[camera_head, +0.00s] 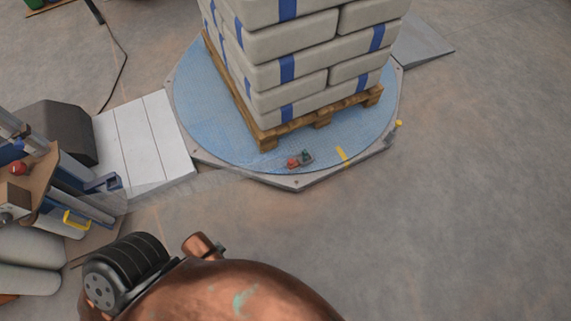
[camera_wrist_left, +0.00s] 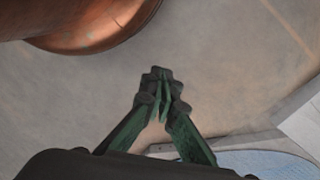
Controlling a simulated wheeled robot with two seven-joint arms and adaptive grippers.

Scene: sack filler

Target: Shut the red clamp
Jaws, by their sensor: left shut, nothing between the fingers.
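No clamp can be made out for sure. A small red knob-like part (camera_head: 17,168) sits on the sack-filling machine (camera_head: 45,185) at the left edge of the head view; I cannot tell whether it is the red clamp. A small red and dark tool-like thing (camera_head: 300,159) lies on the blue turntable in front of the pallet. My left gripper (camera_wrist_left: 161,95) shows in the left wrist view, its green fingers together and empty above bare floor. It cannot be made out in the head view. My right gripper is in neither view.
Stacked sacks (camera_head: 290,75) stand on a wooden pallet (camera_head: 320,118) on the blue turntable (camera_head: 225,118). A white ramp (camera_head: 140,140) lies between turntable and machine. The machine has a yellow handle (camera_head: 76,221). Grey floor (camera_head: 450,200) at the right is clear.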

